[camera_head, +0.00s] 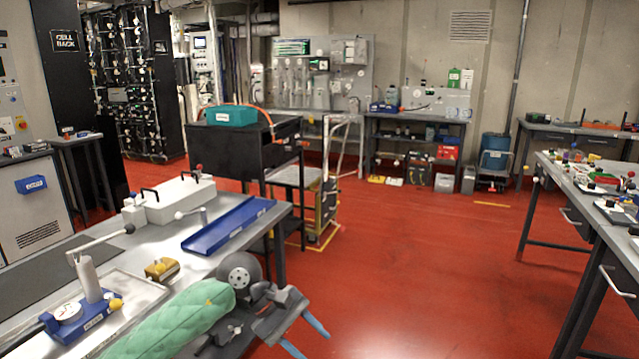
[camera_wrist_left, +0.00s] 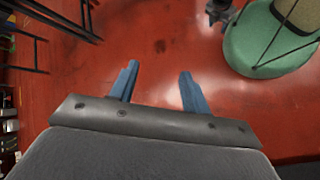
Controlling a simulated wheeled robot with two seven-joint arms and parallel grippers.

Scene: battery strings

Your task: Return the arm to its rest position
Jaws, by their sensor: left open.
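My left arm, in a green quilted sleeve, comes in from the bottom left of the head view. Its left gripper (camera_head: 304,336) is beyond the right end of the near workbench, over the red floor. Its two blue fingers are apart with nothing between them. In the left wrist view the gripper (camera_wrist_left: 158,76) is open and empty, with bare red floor beyond the fingertips. My right gripper is in neither view.
The near workbench (camera_head: 160,245) holds a blue tray (camera_head: 228,224), a white box with black handles (camera_head: 172,199), a brown block (camera_head: 162,269) and a dial gauge device (camera_head: 80,316). Another bench (camera_head: 570,195) stands at the right. The red floor (camera_head: 430,260) between them is clear.

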